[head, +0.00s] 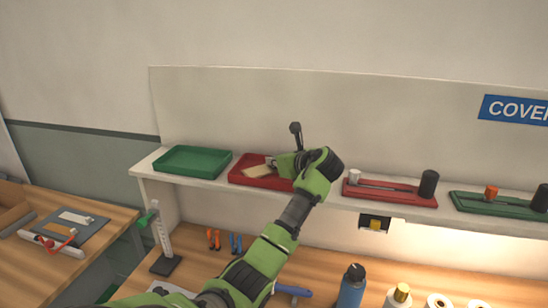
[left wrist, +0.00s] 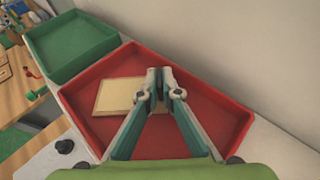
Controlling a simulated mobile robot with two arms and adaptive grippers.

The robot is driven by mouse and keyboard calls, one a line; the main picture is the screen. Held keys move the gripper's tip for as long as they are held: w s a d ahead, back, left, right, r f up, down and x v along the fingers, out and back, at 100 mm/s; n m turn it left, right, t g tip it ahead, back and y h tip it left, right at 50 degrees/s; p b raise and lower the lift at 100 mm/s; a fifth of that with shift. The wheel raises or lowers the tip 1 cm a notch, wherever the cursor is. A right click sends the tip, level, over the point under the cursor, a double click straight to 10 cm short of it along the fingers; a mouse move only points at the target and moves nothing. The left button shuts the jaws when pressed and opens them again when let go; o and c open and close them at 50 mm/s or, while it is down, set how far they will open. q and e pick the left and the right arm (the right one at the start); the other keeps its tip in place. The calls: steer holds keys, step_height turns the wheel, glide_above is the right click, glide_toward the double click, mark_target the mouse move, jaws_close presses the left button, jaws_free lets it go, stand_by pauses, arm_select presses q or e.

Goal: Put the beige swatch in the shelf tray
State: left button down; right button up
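The beige swatch (head: 258,171) is within the red tray (head: 240,180) on the shelf, toward the tray's left side. In the left wrist view the swatch (left wrist: 113,95) shows flat and pale over the floor of the red tray (left wrist: 205,100). My left gripper (head: 275,160) is over the red tray at the swatch's right side. In the left wrist view its fingertips (left wrist: 161,82) are nearly together on the swatch's right part, and a beige bit shows between them. Whether the swatch rests fully on the tray floor is hard to tell. My right gripper is out of view.
An empty green tray (head: 192,161) stands left of the red one on the white shelf (head: 150,176). Red (head: 385,193) and green (head: 485,204) fixtures with knobs stand to the right. A wall is close behind. A blue bottle (head: 350,290) stands on the bench below.

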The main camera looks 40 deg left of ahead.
arm_select(q)
steer(key=c, duration=2.2)
jaws_free()
steer(key=shift+f, duration=0.1)
steer(key=shift+c, duration=0.2)
